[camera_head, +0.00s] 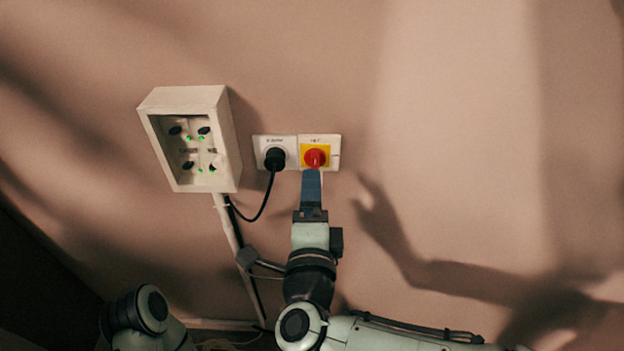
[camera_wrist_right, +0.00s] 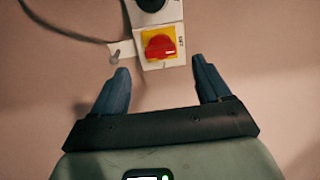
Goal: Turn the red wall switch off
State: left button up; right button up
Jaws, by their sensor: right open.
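The red switch knob (camera_head: 315,158) sits on a yellow square on a white wall plate (camera_head: 334,142). It also shows in the wrist view, where the red knob (camera_wrist_right: 160,47) lies with its long side across the picture. My right gripper (camera_head: 312,180) is just below the knob in the head view, pointing at the wall. In the wrist view my right gripper (camera_wrist_right: 161,66) is open, with its blue fingers on either side of the knob's line and nothing between them. The fingers look short of the knob. My left gripper is not in view.
A black plug (camera_head: 275,158) with a hanging cable sits in the socket beside the switch. A pale box (camera_head: 230,135) with dark knobs and green lights stands out from the wall at left, with a conduit (camera_head: 235,250) below. The wall to the right is clear.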

jog(key=s, duration=0.6)
jog(key=shift+s, duration=0.25)
